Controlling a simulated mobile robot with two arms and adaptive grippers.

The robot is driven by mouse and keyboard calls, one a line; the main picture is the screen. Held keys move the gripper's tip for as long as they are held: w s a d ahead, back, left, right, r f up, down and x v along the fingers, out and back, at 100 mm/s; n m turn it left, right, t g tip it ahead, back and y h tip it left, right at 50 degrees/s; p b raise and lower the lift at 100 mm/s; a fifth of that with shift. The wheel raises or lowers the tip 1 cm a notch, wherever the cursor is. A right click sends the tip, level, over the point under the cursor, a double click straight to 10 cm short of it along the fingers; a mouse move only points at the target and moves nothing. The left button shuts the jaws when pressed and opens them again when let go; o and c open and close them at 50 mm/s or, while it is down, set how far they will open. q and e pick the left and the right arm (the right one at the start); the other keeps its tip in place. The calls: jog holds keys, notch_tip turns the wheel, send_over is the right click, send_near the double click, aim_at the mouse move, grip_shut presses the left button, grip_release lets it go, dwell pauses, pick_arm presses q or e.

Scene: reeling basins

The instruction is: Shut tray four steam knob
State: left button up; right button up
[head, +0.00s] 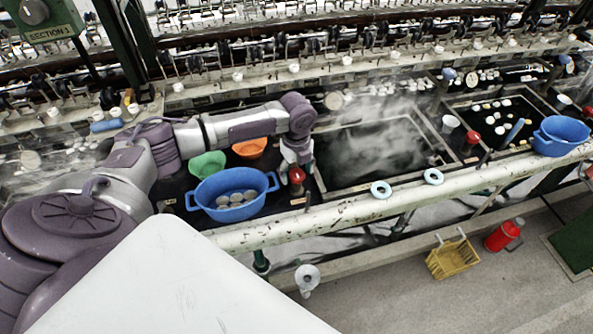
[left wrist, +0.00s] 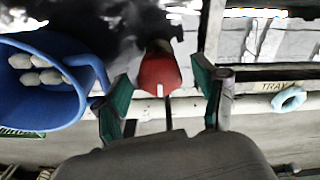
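A red steam knob (head: 296,175) stands at the front left corner of a dark steaming tray (head: 335,172). My left gripper (head: 297,160) is right over this knob in the head view and partly covers it. In the left wrist view the red knob (left wrist: 158,72) shows between the two green-padded fingers of the left gripper (left wrist: 161,80). The fingers are spread apart, with a gap on both sides of the knob. I cannot tell how far the knob is turned. A "TRAY" label shows on the pale rail (left wrist: 255,103) at right. My right gripper is not in view.
A blue basin (head: 232,210) with pale cocoons sits close left of the gripper; green (head: 207,164) and orange (head: 249,147) bowls stand behind it. Two pale-blue rings (head: 381,189) lie on the front rail. Another red knob (head: 473,137) stands farther right. A yellow crate (head: 451,260) is on the floor.

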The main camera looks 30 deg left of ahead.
aim_at(296, 173)
pick_arm(q)
notch_tip(296, 173, up, 12)
dwell(0.7)
